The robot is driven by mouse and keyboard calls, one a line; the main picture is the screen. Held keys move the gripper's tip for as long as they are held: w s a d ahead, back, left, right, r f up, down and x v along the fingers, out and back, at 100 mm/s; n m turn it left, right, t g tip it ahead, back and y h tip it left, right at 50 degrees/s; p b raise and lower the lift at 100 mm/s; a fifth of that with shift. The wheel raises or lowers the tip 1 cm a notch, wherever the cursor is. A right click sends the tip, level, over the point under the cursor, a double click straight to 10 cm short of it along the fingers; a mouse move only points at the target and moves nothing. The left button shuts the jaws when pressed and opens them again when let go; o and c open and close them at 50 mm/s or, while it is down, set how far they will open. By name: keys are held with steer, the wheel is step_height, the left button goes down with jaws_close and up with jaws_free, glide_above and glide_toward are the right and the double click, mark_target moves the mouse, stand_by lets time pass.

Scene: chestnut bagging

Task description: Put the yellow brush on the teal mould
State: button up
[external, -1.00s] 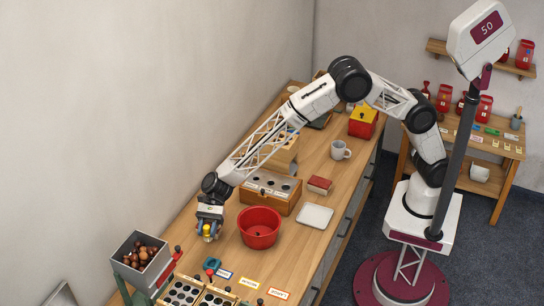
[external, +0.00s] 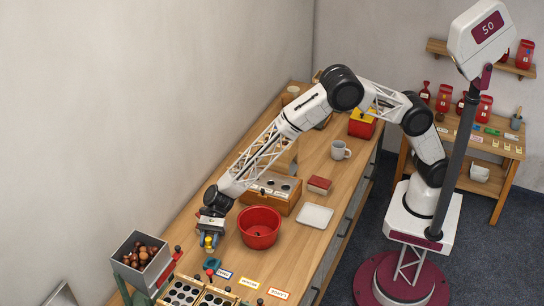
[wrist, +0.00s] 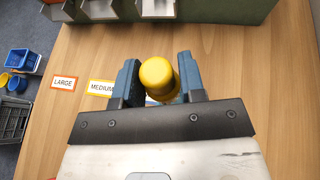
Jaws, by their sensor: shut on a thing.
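My gripper (external: 209,246) is shut on the yellow brush (external: 208,241), above the left side of the workbench. In the wrist view the brush (wrist: 158,78) shows as a rounded yellow end between the two blue fingers (wrist: 160,85). The teal mould (external: 212,264) lies on the bench just below the gripper in the external view, close to the small red-topped knob. I cannot make out the mould in the wrist view, where the gripper and brush cover that area.
A red bowl (external: 259,228) stands to the right of the gripper. A grey bin of chestnuts (external: 137,262) is at the lower left. Size cards (external: 249,283) lie along the front. A wooden block with holes (external: 270,198) stands behind the bowl.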

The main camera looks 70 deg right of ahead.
mark_target(210, 248)
steer(key=shift+f, duration=1.7)
steer(key=shift+f, duration=1.85)
steer(key=shift+f, duration=0.15)
steer(key=o, duration=0.9)
